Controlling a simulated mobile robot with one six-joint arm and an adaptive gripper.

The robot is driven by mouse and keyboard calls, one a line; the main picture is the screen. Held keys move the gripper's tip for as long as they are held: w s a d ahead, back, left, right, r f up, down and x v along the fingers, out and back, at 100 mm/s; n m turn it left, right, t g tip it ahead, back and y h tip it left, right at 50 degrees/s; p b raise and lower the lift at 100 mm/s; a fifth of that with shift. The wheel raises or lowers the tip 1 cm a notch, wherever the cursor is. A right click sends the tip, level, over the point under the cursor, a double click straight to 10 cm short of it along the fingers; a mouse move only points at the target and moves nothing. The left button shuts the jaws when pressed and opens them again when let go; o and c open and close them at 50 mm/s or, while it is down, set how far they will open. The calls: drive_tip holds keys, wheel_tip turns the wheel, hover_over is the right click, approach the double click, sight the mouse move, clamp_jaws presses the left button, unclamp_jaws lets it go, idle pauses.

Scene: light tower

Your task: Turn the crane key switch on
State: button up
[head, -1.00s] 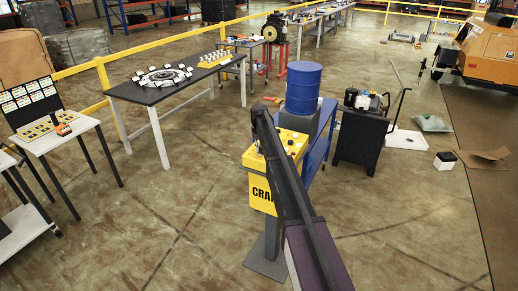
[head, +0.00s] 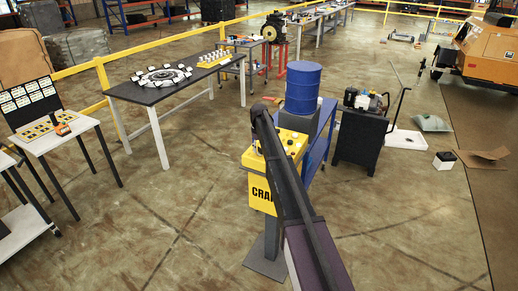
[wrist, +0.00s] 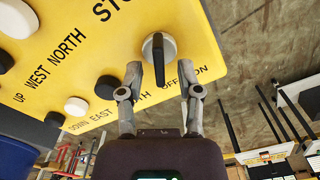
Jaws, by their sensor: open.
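The yellow crane control box (head: 262,188) stands on a grey post in the head view, partly hidden behind my arm. Its panel (wrist: 225,50) fills the top of the wrist view. The key switch (wrist: 158,48) is a round knob with a pale rim and a dark bar handle, near the OFF and ON lettering. The bar points toward my gripper in the picture. My gripper (wrist: 161,74) is open, with one fingertip on each side of the bar's near end. I cannot tell whether either finger touches it. In the head view my arm hides the gripper.
Black and white push buttons (wrist: 108,87) sit left of the switch on the panel. A blue barrel (head: 303,88) stands on a blue cart behind the box. A dark cabinet (head: 360,140) is to the right. Open floor (head: 190,210) lies to the left.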

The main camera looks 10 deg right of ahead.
sight(258, 153)
drive_tip(key=shift+n, duration=0.5)
drive_tip(key=n, duration=0.5)
drive_tip(key=shift+s+a, duration=0.2)
drive_tip(key=shift+a, duration=0.05)
drive_tip(key=n, duration=0.6)
drive_tip(key=shift+s+a+r, duration=0.1)
drive_tip(key=shift+s, duration=0.2)
wheel_tip(258, 153, up, 14)
drive_tip(key=p, duration=1.4)
drive_tip(key=s+f+m+b, duration=0.3)
drive_tip(key=s+f+b, duration=0.2)
drive_tip(key=s, duration=0.4)
drive_tip(key=s+f+m+b, duration=0.4)
drive_tip(key=s+f+b, duration=0.2)
drive_tip(key=s, duration=0.4)
drive_tip(key=s+f+m+b, duration=0.3)
drive_tip(key=s+f+b, duration=0.3)
drive_tip(key=s, duration=0.4)
drive_tip(key=shift+s+d+m, duration=0.2)
drive_tip(key=shift+s+m, duration=0.05)
drive_tip(key=shift+m, duration=0.15)
